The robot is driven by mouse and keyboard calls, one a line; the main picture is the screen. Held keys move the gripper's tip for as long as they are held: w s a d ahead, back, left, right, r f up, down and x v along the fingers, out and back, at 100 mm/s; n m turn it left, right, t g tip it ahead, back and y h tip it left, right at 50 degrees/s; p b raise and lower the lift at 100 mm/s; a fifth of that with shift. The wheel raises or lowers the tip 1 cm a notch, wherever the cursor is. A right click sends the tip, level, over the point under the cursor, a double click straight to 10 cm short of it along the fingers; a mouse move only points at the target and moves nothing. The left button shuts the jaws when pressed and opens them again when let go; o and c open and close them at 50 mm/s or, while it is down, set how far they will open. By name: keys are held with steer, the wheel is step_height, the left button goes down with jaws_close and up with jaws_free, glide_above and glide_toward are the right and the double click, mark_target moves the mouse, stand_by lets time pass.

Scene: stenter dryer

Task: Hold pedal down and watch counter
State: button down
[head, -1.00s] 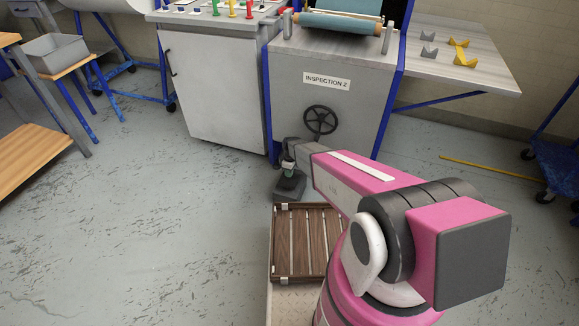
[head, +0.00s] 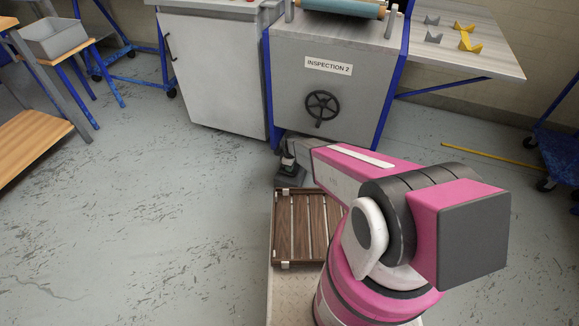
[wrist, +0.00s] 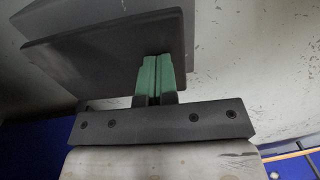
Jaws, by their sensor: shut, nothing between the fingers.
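The pedal (head: 290,179) is a dark plate low on the floor, in front of the inspection machine (head: 290,80). In the wrist view the pedal (wrist: 105,55) is a broad dark plate at upper left. My gripper (head: 289,161) is at the pedal, pointing down. In the wrist view my gripper (wrist: 158,60) has its green-tipped fingers shut together with nothing between them. The fingertips overlap the plate; I cannot tell how far it is pressed. No counter is recognisable in either view.
A handwheel (head: 322,106) is on the machine's front below the INSPECTION 2 sign (head: 328,66). A grey cabinet (head: 212,75) adjoins on the left. A side table (head: 460,50) with yellow and grey blocks juts right. Open floor (head: 150,220) lies to the left.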

steer(key=shift+s+a+f, duration=0.1)
steer(key=shift+s+f, duration=0.1)
steer(key=shift+f, duration=0.5)
steer(key=shift+s+f, duration=0.2)
steer(key=shift+f, duration=0.45)
steer(key=shift+a+f, duration=0.1)
steer(key=shift+f, duration=0.15)
stand_by(0.4)
step_height(320, 180, up, 15)
steer(key=s, duration=0.1)
steer(key=shift+a, duration=0.15)
stand_by(0.4)
stand_by(0.6)
steer(key=s+d+r+m, duration=0.4)
steer(key=s+d+r, duration=0.1)
steer(key=r, duration=0.4)
steer(key=s+d+r+m, duration=0.5)
steer(key=d+r, duration=0.3)
steer(key=r, duration=0.2)
steer(key=s+d+r+m+t, duration=0.1)
steer(key=s+d+r+m, duration=0.4)
steer(key=d+r, duration=0.2)
step_height(320, 180, up, 2)
steer(key=shift+s+d+r, duration=0.15)
steer(key=shift+s, duration=0.1)
